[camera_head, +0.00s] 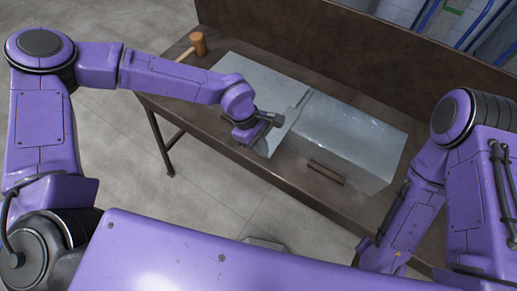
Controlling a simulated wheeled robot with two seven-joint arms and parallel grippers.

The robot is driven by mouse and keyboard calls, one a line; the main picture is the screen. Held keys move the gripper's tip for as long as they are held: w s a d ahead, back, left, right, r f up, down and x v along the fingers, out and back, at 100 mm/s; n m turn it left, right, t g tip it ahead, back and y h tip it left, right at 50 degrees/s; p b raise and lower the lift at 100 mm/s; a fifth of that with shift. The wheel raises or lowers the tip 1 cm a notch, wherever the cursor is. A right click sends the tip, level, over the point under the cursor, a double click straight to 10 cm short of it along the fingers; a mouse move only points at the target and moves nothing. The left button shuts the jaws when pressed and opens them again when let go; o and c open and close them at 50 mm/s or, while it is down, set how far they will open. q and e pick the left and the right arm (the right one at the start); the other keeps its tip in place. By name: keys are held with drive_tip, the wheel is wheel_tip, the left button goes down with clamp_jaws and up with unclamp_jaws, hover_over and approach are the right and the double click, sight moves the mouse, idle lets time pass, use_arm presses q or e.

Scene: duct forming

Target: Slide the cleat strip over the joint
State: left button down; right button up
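Two grey sheet-metal duct sections (355,135) and (250,75) lie end to end on the brown workbench. Their joint shows as a raised line (303,99) running across the metal. A pale metal piece (288,117) shows at the near end of that line, beside my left gripper; I cannot tell whether it is the cleat strip. My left gripper (270,122) is at the near side of the duct by the joint. Its fingers are small and partly hidden, so its opening and any hold are unclear. My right arm hangs at the lower right, its gripper out of sight.
A wooden mallet (197,43) lies at the workbench's back left. A narrow brown bar (326,172) is at the bench's near side, in front of the duct. A tall brown back panel (330,50) rises behind the workbench (190,107). The floor at left is clear.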

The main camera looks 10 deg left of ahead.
sight(286, 126)
idle(0.4)
use_arm(q)
drive_tip(key=shift+w+d, duration=0.25)
drive_tip(key=shift+w, duration=0.4)
drive_tip(key=shift+w+d, duration=0.2)
drive_tip(key=shift+w, duration=0.45)
drive_tip(key=shift+w+d, duration=0.25)
drive_tip(key=shift+w, duration=0.4)
drive_tip(key=shift+w+d+b, duration=0.3)
drive_tip(key=shift+w, duration=0.5)
drive_tip(key=shift+w+d, duration=0.2)
drive_tip(key=shift+w, duration=0.35)
drive_tip(key=shift+w+d, duration=0.2)
drive_tip(key=shift+w, duration=0.3)
drive_tip(key=shift+b, duration=0.3)
drive_tip(key=shift+w+d+b, duration=0.25)
drive_tip(key=shift+w, duration=0.4)
drive_tip(key=shift+w+d+b, duration=0.2)
drive_tip(key=shift+w+b, duration=0.05)
drive_tip(key=shift+w, duration=0.35)
drive_tip(key=shift+w+d+b, duration=0.25)
drive_tip(key=shift+w, duration=0.4)
